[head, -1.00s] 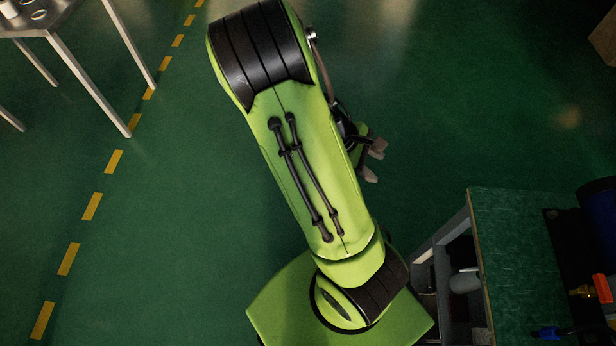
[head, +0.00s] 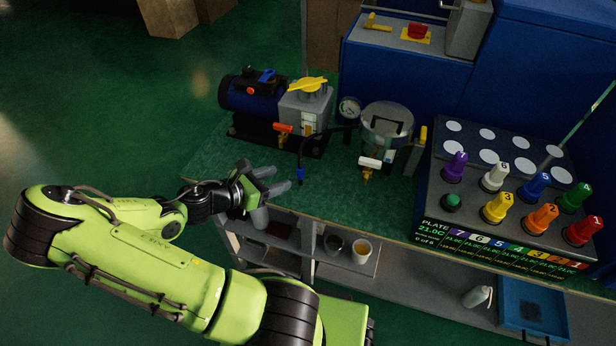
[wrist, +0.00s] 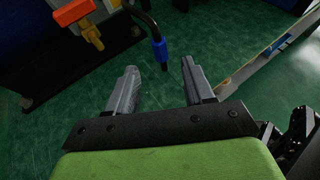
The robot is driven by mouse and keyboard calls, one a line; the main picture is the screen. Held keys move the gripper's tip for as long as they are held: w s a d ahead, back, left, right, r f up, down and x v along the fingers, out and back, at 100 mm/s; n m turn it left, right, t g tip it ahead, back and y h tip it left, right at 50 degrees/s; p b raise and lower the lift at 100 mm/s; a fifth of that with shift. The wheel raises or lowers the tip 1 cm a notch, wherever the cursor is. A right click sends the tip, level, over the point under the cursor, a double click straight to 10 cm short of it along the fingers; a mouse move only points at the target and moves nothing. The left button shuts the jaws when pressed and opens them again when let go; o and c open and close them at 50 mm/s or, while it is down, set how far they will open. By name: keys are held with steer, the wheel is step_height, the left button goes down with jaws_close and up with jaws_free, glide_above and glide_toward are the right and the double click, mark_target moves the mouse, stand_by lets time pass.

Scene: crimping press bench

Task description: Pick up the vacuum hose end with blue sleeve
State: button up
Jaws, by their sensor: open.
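The vacuum hose end with the blue sleeve (head: 300,174) lies on the green bench top, at the end of a black hose that comes from the right.
A blue pump (head: 252,95) with a grey box and orange-handled valve (head: 283,128) stands behind the hose end. A metal pot (head: 386,128) with a white-handled valve stands to its right. A plate with coloured numbered knobs (head: 498,207) is farther right. Shelves with cups (head: 361,251) lie below.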

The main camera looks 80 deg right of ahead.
mark_target(300, 175)
steer(key=b+x, duration=0.1)
steer(key=x, duration=0.4)
steer(key=b+x, duration=0.2)
steer(key=x, duration=0.4)
steer(key=shift+f, duration=0.25)
steer(key=shift+a+r, duration=0.1)
jaws_close()
